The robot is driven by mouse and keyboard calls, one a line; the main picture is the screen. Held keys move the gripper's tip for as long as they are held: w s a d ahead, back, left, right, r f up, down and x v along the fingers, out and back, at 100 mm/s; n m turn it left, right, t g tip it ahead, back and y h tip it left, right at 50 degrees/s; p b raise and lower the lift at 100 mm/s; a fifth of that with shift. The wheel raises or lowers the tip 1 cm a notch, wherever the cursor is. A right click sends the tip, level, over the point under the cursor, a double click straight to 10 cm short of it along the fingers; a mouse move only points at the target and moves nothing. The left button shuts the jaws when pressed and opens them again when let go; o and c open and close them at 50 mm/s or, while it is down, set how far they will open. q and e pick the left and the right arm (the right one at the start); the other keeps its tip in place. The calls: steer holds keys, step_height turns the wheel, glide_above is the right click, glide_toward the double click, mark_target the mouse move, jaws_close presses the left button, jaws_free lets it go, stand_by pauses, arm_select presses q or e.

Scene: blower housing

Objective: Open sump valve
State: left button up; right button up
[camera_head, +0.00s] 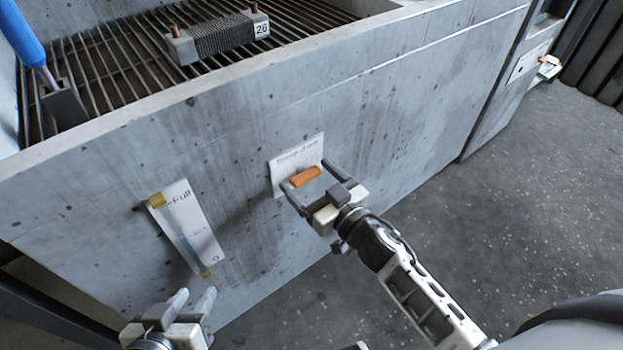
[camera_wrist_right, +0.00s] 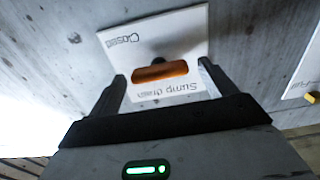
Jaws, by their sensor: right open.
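The sump valve's orange handle (camera_head: 305,177) stands out from a white label plate (camera_head: 284,165) on the front of the concrete basin. In the right wrist view the orange handle (camera_wrist_right: 160,72) lies across the plate (camera_wrist_right: 190,35), which reads "Sump drain" and "Closed". My right gripper (camera_head: 307,186) is open, with one finger on each side of the handle; it also shows in the right wrist view (camera_wrist_right: 161,80). I cannot tell whether the fingers touch the handle. My left gripper (camera_head: 195,298) is open and empty, low in front of the basin.
A level gauge (camera_head: 186,228) marked "Full" is on the basin front (camera_head: 420,110), left of the valve. On the basin's grating (camera_head: 110,65) lie a coil block (camera_head: 222,38) and a blue-handled scraper (camera_head: 22,35). The floor (camera_head: 540,180) at right is clear.

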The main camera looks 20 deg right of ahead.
steer(key=c, duration=1)
